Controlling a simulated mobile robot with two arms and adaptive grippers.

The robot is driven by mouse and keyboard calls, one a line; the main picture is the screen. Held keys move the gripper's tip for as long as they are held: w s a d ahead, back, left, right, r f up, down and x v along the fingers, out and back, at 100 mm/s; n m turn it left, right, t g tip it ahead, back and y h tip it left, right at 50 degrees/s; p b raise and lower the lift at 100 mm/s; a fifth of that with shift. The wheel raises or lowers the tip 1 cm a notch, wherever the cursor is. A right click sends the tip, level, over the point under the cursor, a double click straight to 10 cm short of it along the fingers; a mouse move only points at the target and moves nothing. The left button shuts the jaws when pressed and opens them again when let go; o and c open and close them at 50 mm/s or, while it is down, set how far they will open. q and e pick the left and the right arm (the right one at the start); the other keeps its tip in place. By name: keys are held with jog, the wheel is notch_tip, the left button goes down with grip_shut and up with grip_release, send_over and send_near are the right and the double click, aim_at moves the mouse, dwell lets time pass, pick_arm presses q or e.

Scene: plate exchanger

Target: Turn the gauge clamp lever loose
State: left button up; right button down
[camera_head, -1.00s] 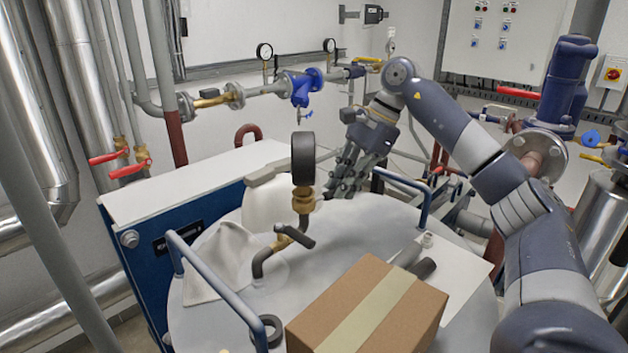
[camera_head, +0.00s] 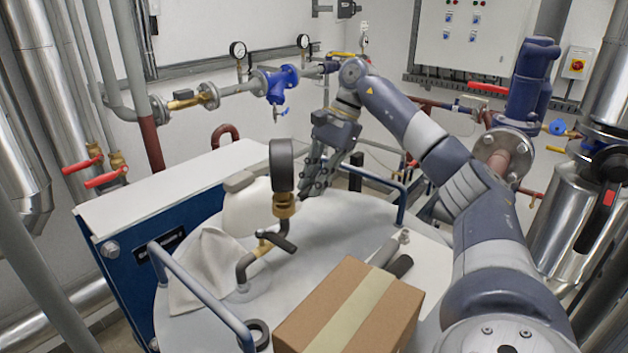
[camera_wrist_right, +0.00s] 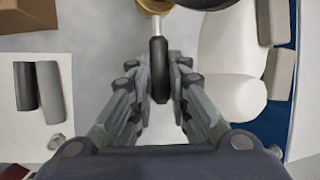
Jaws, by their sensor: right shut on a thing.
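The gauge (camera_head: 282,165), seen as a dark round body edge-on, stands upright on a brass fitting (camera_head: 283,206) above a bent pipe on the pale tank top. My right gripper (camera_head: 308,188) is just behind and to the right of this fitting in the head view. In the right wrist view the clamp lever (camera_wrist_right: 158,62), a black grip on a short silver stem, runs from the brass fitting (camera_wrist_right: 155,6) down between the fingers. My right gripper (camera_wrist_right: 159,82) is shut on the lever. The lever is hidden in the head view. My left gripper is not in view.
A cardboard box (camera_head: 320,325) stands on the tank top in front. A black-handled valve (camera_head: 277,240) sits below the gauge. A grey cloth (camera_head: 203,272), a white rounded container (camera_head: 246,208) and a blue-grey handrail (camera_head: 200,292) are close by on the left.

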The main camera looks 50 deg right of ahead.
jog(key=c, duration=1.5)
grip_release()
jog(key=shift+w, duration=0.1)
jog(key=v, duration=1.2)
